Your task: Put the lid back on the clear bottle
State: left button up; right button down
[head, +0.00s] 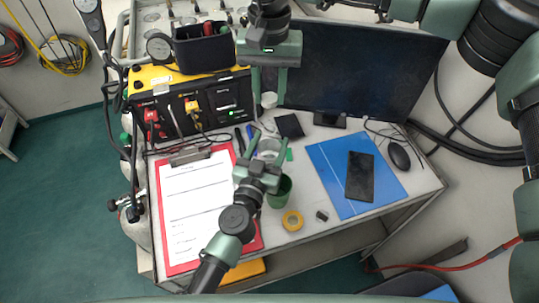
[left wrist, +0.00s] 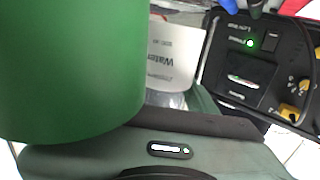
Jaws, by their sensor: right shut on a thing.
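The clear bottle (head: 268,147) stands upright on the cart top, with its white "Water" label showing in the left wrist view (left wrist: 174,52). My left gripper (head: 269,143) is low over the cart, its fingers spread on either side of the bottle; I cannot tell whether they touch it. My right gripper (head: 269,92) is above and behind the bottle, pointing down and shut on the white lid (head: 269,100). The lid is apart from the bottle. The bottle's lower part is hidden by my left gripper.
A green cup (head: 280,192) stands close beside my left gripper and fills the left of the left wrist view (left wrist: 70,65). A red clipboard (head: 257,233), yellow tape roll (head: 292,221), blue folder (head: 333,188) with a phone (head: 360,176), and a monitor (head: 355,70) surround them.

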pick_arm(q)
grip_shut()
pick_arm(e)
send_over(270, 125)
jog(key=shift+f, duration=2.55)
jog(key=shift+f, duration=0.85)
jog(key=shift+f, duration=0.6)
